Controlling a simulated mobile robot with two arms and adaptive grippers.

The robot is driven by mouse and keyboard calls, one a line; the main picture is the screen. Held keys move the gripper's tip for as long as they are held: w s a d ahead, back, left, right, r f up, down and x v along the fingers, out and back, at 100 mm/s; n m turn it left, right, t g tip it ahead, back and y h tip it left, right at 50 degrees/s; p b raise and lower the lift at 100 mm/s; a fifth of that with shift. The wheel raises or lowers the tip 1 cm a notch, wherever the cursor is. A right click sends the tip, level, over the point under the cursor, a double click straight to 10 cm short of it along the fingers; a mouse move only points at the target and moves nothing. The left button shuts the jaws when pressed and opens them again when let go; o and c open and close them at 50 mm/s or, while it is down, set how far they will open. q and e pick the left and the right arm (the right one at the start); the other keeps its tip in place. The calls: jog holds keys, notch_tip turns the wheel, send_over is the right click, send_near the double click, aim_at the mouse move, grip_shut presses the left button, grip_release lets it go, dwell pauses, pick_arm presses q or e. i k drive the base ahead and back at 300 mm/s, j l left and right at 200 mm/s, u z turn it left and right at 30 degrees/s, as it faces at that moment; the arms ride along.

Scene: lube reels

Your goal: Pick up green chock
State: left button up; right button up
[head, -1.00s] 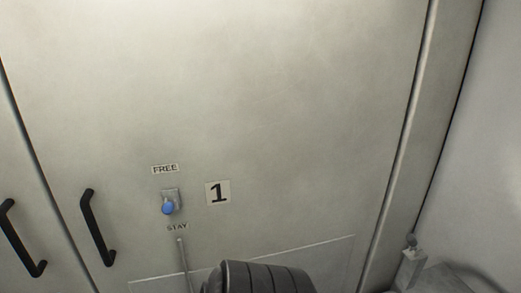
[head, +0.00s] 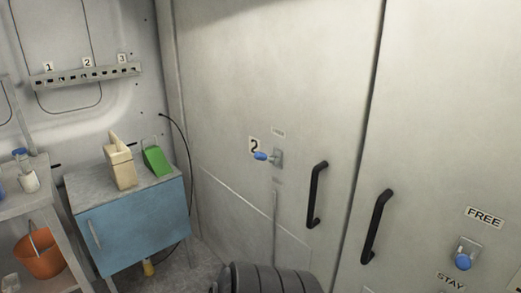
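The green chock (head: 156,160) sits on the top of a small cabinet (head: 134,224) with a blue front, at the left of the head view. It stands near the cabinet's right rear edge, just right of a beige jug-like container (head: 121,165). Neither of my grippers is in the head view. A dark ribbed part at the bottom middle seems to be mine.
Large grey doors with two black handles (head: 317,194) (head: 375,226) and blue-knobbed levers fill the middle and right. A shelf (head: 40,208) with bottles and an orange bucket (head: 42,254) stands left of the cabinet. A numbered rack (head: 86,75) hangs on the wall.

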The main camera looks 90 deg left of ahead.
aim_at(154, 158)
jog(key=u, duration=2.4)
jog(key=i+u, duration=0.15)
jog(key=u, duration=0.3)
jog(key=i+l+u, duration=0.1)
jog(key=u, duration=0.35)
jog(key=i+l+u, duration=0.1)
jog(key=u, duration=0.35)
jog(key=i+l+u, duration=0.1)
jog(key=i, duration=0.25)
jog(key=i+l, duration=0.1)
jog(key=i, duration=0.25)
jog(key=u, duration=0.05)
